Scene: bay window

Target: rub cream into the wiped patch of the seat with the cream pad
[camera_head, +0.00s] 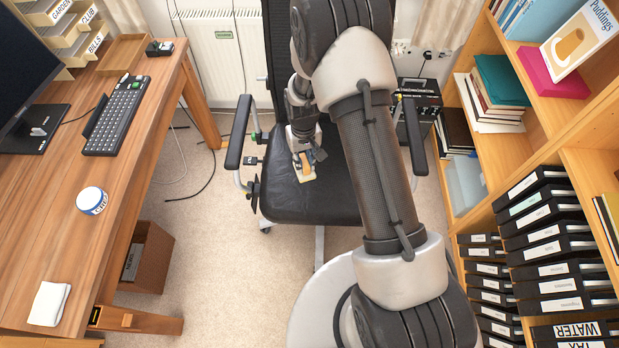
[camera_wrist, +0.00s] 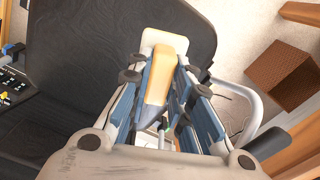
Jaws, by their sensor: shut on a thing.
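The office chair's black seat (camera_head: 285,196) is in the middle of the head view, between two armrests. My gripper (camera_head: 304,158) is low over the left part of the seat. It is shut on the cream pad (camera_head: 305,174), which has an orange-tan grip block and a pale base. In the wrist view the pad (camera_wrist: 166,68) is between the fingers of my gripper (camera_wrist: 160,95), its pale base against the black seat (camera_wrist: 90,50). I cannot tell whether the base touches the seat. The wiped patch cannot be made out.
A wooden desk (camera_head: 150,130) with a keyboard (camera_head: 116,116), a round tub (camera_head: 92,200) and a folded white cloth (camera_head: 48,303) is on the left. A shelf with several black folders (camera_head: 540,230) is on the right. Armrests (camera_head: 238,132) flank the seat. A brown bin (camera_head: 147,257) stands below the desk.

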